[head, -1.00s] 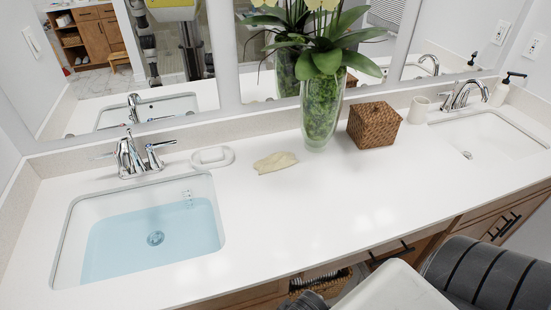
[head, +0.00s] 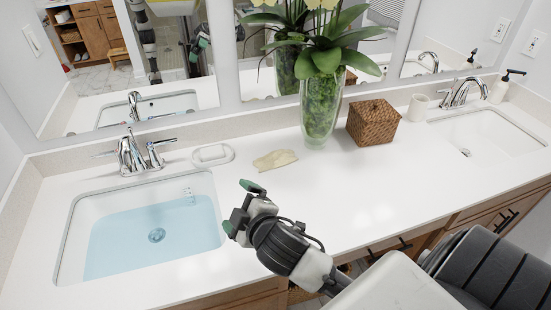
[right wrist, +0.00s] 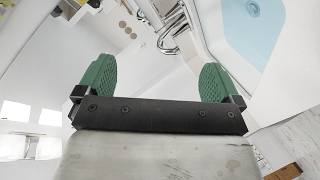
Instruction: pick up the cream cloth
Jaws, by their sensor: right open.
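The cream cloth (head: 275,160) lies flat and crumpled on the white counter, between the soap dish and the glass vase in the head view. My right gripper (head: 238,207) is open and empty, above the counter nearer the front edge, to the right of the left sink and short of the cloth. Its two green fingers stand wide apart in the right wrist view (right wrist: 157,75), with nothing between them; I cannot make out the cloth there. My left gripper is not in view.
The left sink (head: 75,235) holds blue water; its chrome faucet (head: 130,155) stands behind. A white soap dish (head: 213,154) is left of the cloth. A tall plant vase (head: 320,110) and woven box (head: 373,123) stand to the right. Counter in front of the cloth is clear.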

